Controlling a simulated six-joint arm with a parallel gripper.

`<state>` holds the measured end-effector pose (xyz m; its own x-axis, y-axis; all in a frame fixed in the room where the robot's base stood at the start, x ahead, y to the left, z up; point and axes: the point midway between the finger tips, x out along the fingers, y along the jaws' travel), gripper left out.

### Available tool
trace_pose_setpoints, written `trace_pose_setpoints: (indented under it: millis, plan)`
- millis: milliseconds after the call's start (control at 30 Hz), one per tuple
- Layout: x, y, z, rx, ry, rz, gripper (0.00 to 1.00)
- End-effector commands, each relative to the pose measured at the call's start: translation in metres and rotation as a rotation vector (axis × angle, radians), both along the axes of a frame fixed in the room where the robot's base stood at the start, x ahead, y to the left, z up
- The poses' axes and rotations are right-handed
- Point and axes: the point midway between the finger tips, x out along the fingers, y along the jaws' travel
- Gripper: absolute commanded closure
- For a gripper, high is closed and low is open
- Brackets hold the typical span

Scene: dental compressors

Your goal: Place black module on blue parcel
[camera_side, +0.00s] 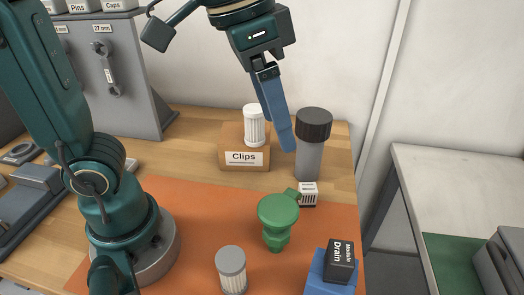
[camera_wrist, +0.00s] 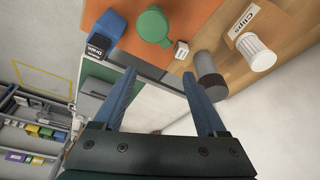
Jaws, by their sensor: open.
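The black module (camera_side: 341,262), labelled "Drain Module", appears to rest on the blue parcel (camera_side: 316,272) at the lower right of the side view, near the orange mat's right edge. In the wrist view the black module (camera_wrist: 98,48) and the blue parcel (camera_wrist: 115,24) show at the upper left. My gripper (camera_side: 282,140) is raised behind them, near the grey cylinder, apart from both. Its blue fingers (camera_wrist: 160,76) are spread, with nothing held between them. The side view shows the fingers almost edge-on.
A grey cylinder with a dark cap (camera_side: 312,150) stands close to my fingers. A white ribbed filter (camera_side: 254,125) stands on the "Clips" box (camera_side: 240,158). A green part (camera_side: 278,215), a small white box (camera_side: 308,193) and a grey-capped filter (camera_side: 231,268) are on the orange mat (camera_side: 190,215).

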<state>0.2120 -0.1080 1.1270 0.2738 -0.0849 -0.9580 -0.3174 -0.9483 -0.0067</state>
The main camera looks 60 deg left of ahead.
Motion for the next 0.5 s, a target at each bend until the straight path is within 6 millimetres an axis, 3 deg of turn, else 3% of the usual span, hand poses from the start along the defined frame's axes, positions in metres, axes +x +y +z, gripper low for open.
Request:
trace_pose_setpoints:
  millis: [200,500]
  plan:
    - [-0.028,0.042,-0.032,-0.027,-0.104,0.175,0.26]
    - [-0.052,0.066,-0.073,-0.039,-0.192,0.312,0.26]
